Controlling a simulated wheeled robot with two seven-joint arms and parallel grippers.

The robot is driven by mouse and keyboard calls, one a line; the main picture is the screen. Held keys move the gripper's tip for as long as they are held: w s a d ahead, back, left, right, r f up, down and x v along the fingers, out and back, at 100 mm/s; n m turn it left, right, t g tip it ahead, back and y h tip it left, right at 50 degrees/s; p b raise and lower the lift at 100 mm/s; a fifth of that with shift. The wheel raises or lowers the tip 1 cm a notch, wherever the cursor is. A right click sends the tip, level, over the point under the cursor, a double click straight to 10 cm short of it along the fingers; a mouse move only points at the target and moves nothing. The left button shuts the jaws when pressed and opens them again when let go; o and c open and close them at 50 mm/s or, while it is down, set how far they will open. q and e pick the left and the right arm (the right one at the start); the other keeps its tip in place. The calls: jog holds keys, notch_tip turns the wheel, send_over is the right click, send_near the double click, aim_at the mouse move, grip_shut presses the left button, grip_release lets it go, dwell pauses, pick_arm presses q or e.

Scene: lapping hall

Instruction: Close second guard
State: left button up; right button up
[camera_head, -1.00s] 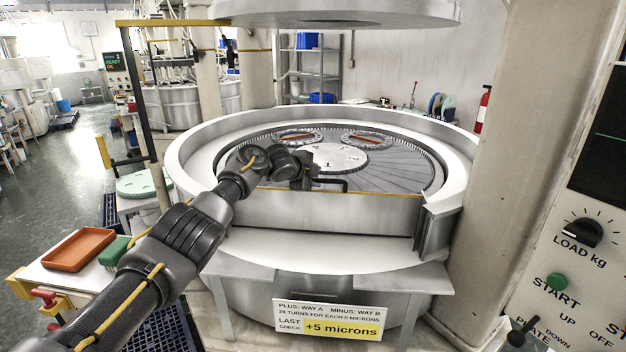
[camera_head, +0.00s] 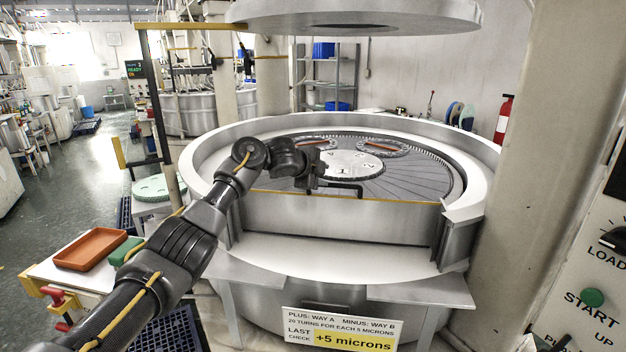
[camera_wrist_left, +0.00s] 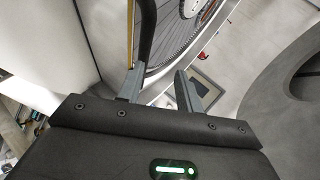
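A silver curved guard panel (camera_head: 340,218) with a yellow top edge stands across the front of the round lapping machine. A black handle (camera_head: 345,188) shows at its top edge. My left gripper (camera_head: 318,180) is at the handle's left end, above the panel. In the left wrist view my left gripper's two fingers (camera_wrist_left: 158,72) are apart. A black bar (camera_wrist_left: 147,30), which looks like the handle, runs down to the left finger. I cannot tell whether they touch. My right gripper is not in view.
The toothed plate (camera_head: 410,178) lies inside the machine's rim, under a raised upper plate (camera_head: 360,16). A column (camera_head: 535,180) and a control panel (camera_head: 600,270) stand at right. An orange tray (camera_head: 90,248) and a green block (camera_head: 122,250) lie on a bench at left.

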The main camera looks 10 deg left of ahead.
pick_arm(q)
jog(key=b+v, duration=0.2)
jog(key=v, duration=0.4)
jog(key=shift+s, duration=0.2)
jog(key=shift+s, duration=0.2)
